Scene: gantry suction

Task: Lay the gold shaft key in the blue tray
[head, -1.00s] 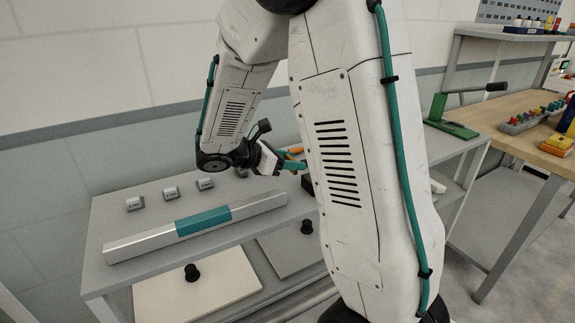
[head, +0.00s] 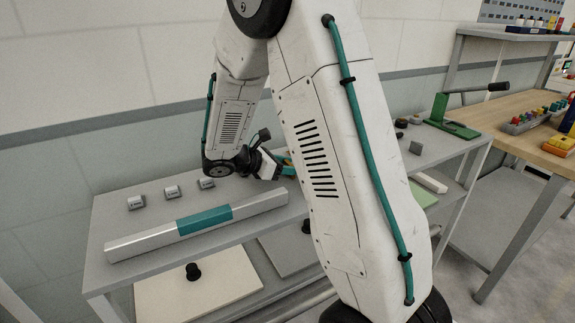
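My gripper (head: 285,160) is above the grey bench (head: 125,265), beyond the right end of the long silver bar. It is small in view, with a teal part at its end, and my own arm link covers its far side. I cannot tell whether its fingers are open or shut, or whether they hold anything. I cannot make out the gold shaft key or the blue tray. The part of the bench behind my arm is hidden.
A silver bar with a teal middle (head: 204,220) lies along the bench front. A green lever press (head: 452,115) stands at the bench's right end, near a wooden table (head: 520,106).

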